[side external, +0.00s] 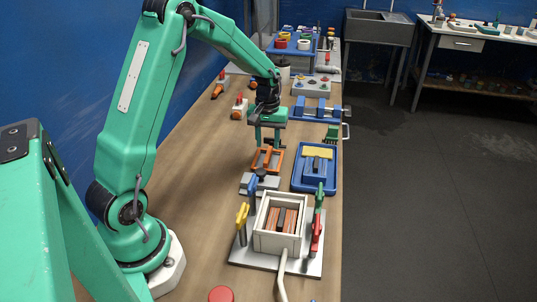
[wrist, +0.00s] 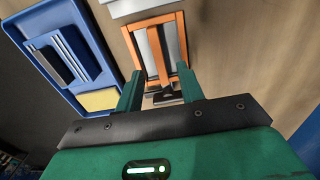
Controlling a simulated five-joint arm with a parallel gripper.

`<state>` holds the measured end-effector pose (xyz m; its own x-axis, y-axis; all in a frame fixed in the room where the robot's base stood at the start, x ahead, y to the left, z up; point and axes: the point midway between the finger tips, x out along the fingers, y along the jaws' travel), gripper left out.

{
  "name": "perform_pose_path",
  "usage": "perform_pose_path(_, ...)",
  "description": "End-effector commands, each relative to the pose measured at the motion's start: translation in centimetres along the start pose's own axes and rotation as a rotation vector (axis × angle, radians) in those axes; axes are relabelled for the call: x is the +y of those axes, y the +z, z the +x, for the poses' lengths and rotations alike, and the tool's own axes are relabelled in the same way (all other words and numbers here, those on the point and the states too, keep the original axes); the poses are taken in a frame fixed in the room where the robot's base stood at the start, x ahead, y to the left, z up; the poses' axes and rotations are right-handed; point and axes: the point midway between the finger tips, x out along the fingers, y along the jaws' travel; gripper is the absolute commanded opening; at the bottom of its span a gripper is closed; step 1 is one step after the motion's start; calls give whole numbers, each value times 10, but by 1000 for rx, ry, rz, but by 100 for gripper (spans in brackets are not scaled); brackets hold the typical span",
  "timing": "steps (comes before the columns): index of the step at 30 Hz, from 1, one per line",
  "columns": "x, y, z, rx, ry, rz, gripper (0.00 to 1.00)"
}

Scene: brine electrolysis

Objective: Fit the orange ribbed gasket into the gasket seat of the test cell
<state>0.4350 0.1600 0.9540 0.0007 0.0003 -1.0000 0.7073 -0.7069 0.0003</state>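The orange ribbed gasket (side external: 267,160) looks like a rectangular frame with a bar down its middle. It lies on the bench beyond a grey block, and shows in the wrist view (wrist: 183,45) over a pale surface. A small dark piece (wrist: 167,96) sits at its near end there. My gripper (side external: 267,143) is at the gasket's far end, fingers pointing down. In the wrist view its fingers (wrist: 160,90) are apart with nothing clamped between them. I cannot tell their exact height. The test cell appears to be the white open box (side external: 258,241), with brown plates inside. Its seat is not clearly visible.
A blue tray (side external: 298,187) with a block and a yellow pad lies right of the gasket. The grey block (side external: 260,184) stands between gasket and cell. Upright yellow, blue, green and red clamps (side external: 242,217) surround the box. Bench left of the gasket is clear.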

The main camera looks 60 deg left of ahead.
Motion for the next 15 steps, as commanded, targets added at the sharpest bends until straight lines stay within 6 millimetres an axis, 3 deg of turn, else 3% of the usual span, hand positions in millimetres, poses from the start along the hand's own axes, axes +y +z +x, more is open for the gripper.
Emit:
perform_pose_path(9, 1, 2, 36, -4, -2, 0, 38)
perform_pose_path(15, 1, 1, 47, -2, -1, 0, 38)
